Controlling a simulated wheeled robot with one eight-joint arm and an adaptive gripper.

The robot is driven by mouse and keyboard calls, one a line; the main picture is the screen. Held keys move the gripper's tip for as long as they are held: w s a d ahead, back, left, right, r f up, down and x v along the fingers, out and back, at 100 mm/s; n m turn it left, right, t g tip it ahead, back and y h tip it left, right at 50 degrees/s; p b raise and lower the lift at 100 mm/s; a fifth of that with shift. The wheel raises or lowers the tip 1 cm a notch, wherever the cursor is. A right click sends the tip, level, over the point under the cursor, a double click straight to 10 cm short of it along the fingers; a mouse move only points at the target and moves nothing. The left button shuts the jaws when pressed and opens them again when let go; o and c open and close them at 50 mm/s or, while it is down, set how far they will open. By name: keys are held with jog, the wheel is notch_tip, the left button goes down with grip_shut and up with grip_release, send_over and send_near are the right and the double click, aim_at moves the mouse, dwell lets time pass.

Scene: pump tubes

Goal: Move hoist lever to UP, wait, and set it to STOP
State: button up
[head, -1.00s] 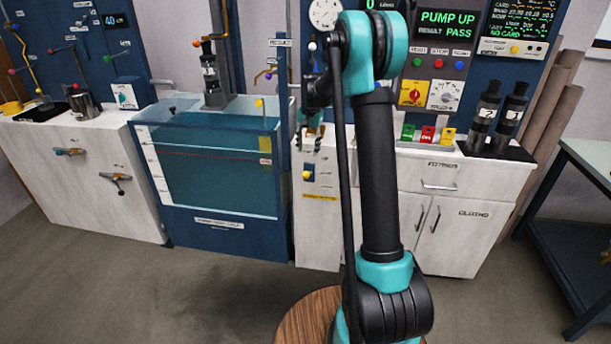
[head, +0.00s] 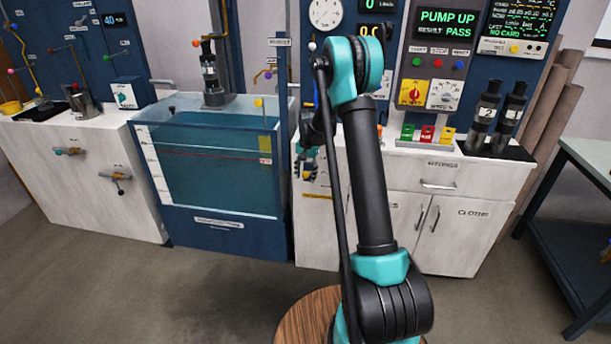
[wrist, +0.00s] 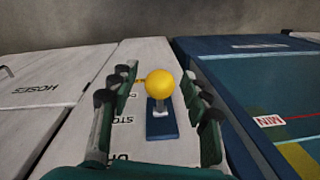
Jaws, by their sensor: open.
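The hoist lever has a yellow ball knob (wrist: 160,83) on a short grey stem. It stands out from a blue plate (wrist: 161,127) on the white cabinet front. Labels reading STOP and, in part, DOWN lie left of the plate in the wrist view. I cannot tell which label the lever points at. My gripper (wrist: 161,88) is open, with its dark green fingers on both sides of the knob and gaps showing. In the head view, my gripper (head: 307,164) is at the cabinet front and hides most of the lever.
The water tank (head: 215,165) stands directly left of the lever's cabinet (head: 316,225); its blue frame is close to my fingers in the wrist view (wrist: 232,90). Colored buttons (head: 427,134) and black cylinders (head: 485,115) sit on the counter at right.

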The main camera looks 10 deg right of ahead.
jog(key=shift+c, duration=0.6)
grip_shut()
jog(key=shift+s+a+f+t+h, duration=0.15)
jog(key=shift+s+f+t+h, duration=0.25)
jog(key=shift+f+t, duration=0.6)
jog(key=shift+s+f+t, duration=0.2)
jog(key=shift+f+t, duration=0.4)
jog(key=shift+f, duration=0.15)
jog(key=shift+s+f+t, duration=0.15)
jog(key=shift+f+t, duration=0.45)
jog(key=shift+f, duration=0.15)
jog(key=shift+o, duration=0.6)
grip_release()
